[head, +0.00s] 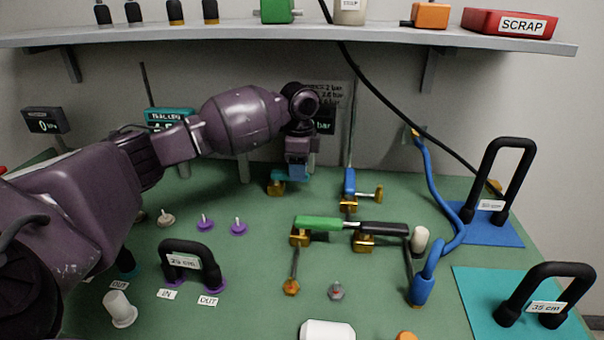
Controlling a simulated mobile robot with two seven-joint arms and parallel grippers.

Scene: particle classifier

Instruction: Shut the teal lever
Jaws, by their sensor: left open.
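The teal lever (283,176) sits on a brass valve body (275,188) toward the back of the green bench. Only part of it shows, because my left gripper covers its right side. My left gripper (298,172) points down at the lever from above. It is open, but its fingertips are small and partly hidden, so I cannot tell whether they touch the lever. My right gripper is not in view.
A blue lever (349,182) stands close to the right. A green lever (318,223) and a black lever (384,227) lie nearer. A black hose loop (190,250) stands at front left. A shelf (380,42) overhangs the back.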

